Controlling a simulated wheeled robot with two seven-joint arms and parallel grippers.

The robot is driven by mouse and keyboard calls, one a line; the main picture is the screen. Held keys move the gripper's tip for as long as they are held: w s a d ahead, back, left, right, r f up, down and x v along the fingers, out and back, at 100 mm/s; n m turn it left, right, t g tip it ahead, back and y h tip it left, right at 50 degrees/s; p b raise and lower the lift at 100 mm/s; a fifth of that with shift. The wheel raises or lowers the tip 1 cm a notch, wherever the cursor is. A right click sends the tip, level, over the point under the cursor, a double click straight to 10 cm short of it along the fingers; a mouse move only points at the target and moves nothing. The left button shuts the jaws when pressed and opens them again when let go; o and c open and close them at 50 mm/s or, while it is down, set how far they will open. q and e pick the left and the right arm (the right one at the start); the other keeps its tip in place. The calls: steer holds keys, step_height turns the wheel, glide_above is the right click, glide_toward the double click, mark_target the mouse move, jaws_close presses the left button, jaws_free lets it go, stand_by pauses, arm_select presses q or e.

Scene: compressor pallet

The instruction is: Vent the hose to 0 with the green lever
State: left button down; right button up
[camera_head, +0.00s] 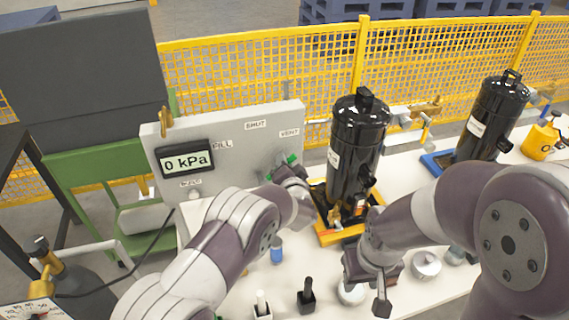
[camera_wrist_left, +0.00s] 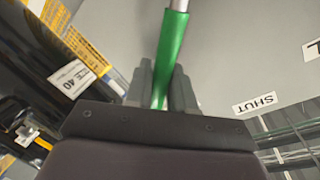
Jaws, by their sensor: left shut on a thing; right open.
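A grey panel (camera_head: 226,119) stands on the white table with a display (camera_head: 185,162) reading 0 kPa. Labels on the panel read FILL (camera_head: 222,144), SHUT (camera_head: 256,125) and, to the right, VENT (camera_head: 289,133). My left gripper (camera_head: 291,170) is at the panel's right side, shut on the green lever (camera_head: 292,158). In the left wrist view the green lever (camera_wrist_left: 173,45) runs between the fingers of my left gripper (camera_wrist_left: 160,85), with a SHUT label (camera_wrist_left: 255,104) to the right. My right gripper (camera_head: 379,292) is open and empty over the table front.
A black cylinder (camera_head: 356,140) stands in a yellow-orange tray just right of my left gripper. Another black cylinder (camera_head: 492,115) stands further right. A blue item (camera_head: 277,250), small holders and round metal pieces (camera_head: 426,264) lie near the front. A yellow mesh fence (camera_head: 300,70) closes the back.

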arm_select(q)
steer(key=c, duration=1.1)
jaws_free()
steer(key=shift+s, duration=0.1)
steer(key=s+d+r+b, duration=0.1)
steer(key=s+r+b, duration=0.1)
steer(key=s, duration=1)
steer(key=shift+s+b, duration=0.25)
steer(key=shift+b, duration=0.15)
